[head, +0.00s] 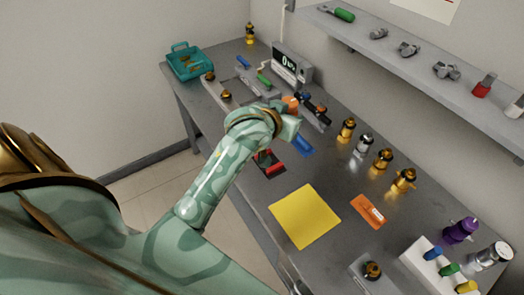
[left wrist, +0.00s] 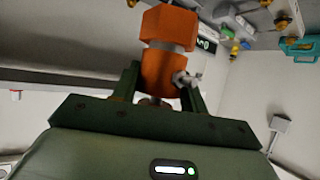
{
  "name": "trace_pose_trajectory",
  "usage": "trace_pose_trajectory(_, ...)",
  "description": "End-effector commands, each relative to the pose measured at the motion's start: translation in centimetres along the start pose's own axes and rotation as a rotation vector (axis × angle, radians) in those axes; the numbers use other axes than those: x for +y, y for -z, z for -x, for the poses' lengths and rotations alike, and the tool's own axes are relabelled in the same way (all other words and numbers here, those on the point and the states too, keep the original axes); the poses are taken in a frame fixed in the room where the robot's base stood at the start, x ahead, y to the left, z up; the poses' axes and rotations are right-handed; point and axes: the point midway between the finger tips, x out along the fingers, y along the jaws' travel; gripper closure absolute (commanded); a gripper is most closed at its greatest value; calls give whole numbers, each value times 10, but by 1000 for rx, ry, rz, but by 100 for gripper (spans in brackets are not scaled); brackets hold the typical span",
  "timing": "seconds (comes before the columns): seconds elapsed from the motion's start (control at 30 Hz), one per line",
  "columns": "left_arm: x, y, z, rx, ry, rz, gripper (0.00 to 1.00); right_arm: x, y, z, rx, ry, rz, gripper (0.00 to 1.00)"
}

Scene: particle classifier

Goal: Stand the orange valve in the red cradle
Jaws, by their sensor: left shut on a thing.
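The orange valve (left wrist: 167,62) is between the two dark green fingers of my left gripper (left wrist: 163,92) in the left wrist view. The fingers are shut on it, and a small metal stub shows at its side. In the head view, orange parts of the valve (head: 291,102) show beyond my left gripper (head: 290,118), over the middle of the bench. The red cradle (head: 269,163) sits on the bench just below my left wrist in the picture, partly hidden by the arm. My right gripper is not in view.
A blue cradle (head: 302,145) is close to the right of the red one. Several brass and silver fittings (head: 347,129) stand in a row along the back. A yellow mat (head: 305,216) and an orange tag (head: 368,211) lie nearer. A teal basket (head: 187,62) stands at the far end.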

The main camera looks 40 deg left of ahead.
Motion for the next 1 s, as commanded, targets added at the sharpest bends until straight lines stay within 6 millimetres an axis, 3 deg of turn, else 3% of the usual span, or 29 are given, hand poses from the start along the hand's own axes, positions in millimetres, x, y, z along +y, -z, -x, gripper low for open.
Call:
trace_pose_trajectory(0.03, -14, -28, -4, -10, 20, 17, 100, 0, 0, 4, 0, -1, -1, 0)
trace_pose_trajectory(0.1, -35, -64, -6, -8, 48, 30, 100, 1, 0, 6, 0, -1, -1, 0)
trace_pose_trajectory(0.2, -60, -104, -3, -3, 77, 44, 100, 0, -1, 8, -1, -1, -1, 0)
trace_pose_trajectory(0.33, -80, -136, 5, 3, 96, 56, 100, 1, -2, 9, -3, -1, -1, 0)
trace_pose_trajectory(0.43, -87, -145, 3, 9, 101, 60, 100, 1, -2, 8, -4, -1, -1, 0)
trace_pose_trajectory(0.53, -88, -147, -15, 12, 102, 63, 100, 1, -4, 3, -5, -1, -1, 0)
trace_pose_trajectory(0.8, -81, -141, -98, 11, 101, 63, 100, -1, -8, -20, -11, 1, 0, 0)
trace_pose_trajectory(1.0, -79, -161, -142, 9, 101, 63, 100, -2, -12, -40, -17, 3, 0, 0)
